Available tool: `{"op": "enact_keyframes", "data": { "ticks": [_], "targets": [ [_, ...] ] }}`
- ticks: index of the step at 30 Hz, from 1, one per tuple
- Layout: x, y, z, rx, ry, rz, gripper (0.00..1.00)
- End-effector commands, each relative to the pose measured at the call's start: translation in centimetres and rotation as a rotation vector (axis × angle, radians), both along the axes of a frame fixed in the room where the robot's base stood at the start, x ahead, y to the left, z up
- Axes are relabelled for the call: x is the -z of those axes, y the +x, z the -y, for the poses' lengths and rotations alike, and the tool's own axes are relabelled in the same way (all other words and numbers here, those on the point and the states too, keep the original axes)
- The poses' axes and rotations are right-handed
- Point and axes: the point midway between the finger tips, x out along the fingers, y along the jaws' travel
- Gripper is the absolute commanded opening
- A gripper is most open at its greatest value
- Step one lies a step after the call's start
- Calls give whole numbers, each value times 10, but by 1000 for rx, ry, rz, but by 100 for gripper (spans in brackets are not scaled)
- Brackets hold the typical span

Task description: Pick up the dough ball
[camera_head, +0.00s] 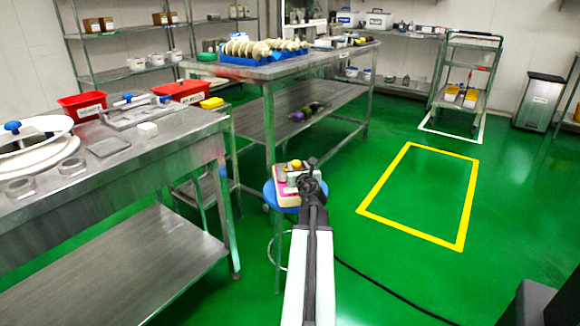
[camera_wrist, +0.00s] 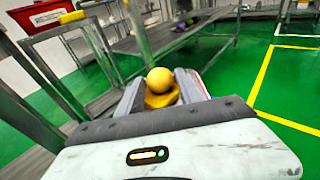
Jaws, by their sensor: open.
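A round, orange-yellow ball, which looks like the dough ball (camera_wrist: 160,80), shows between the two grey fingers of my gripper (camera_wrist: 161,88) in the wrist view. A flatter yellow piece (camera_wrist: 161,99) lies just below it. My gripper is open; I cannot tell whether either finger touches the ball. In the head view the small yellow ball (camera_head: 295,164) shows by my gripper (camera_head: 302,172), above a blue round stool (camera_head: 283,198). A pink and cream item (camera_head: 284,190) is on the stool, partly hidden by my arm.
A second steel table (camera_head: 265,70) stands behind the stool with blue trays of pale pieces. Green floor with a yellow outline (camera_head: 462,232) is clear at the right.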

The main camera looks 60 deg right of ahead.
Motion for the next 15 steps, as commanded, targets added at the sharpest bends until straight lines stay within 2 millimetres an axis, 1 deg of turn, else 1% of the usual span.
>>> {"op": "enact_keyframes", "data": {
  "ticks": [3, 4, 5, 6, 8, 9, 15],
  "targets": [
    [0, 2, -3, -4, 0, 0, 43],
    [0, 2, -3, -4, 0, 0, 40],
    [0, 2, -3, -4, 0, 0, 32],
    [0, 3, -3, -5, 0, 0, 20],
    [0, 3, -3, -5, 0, 0, 4],
    [0, 3, -3, -5, 0, 0, 0],
    [-1, 3, -4, -5, 0, 0, 0]
  ]
}}
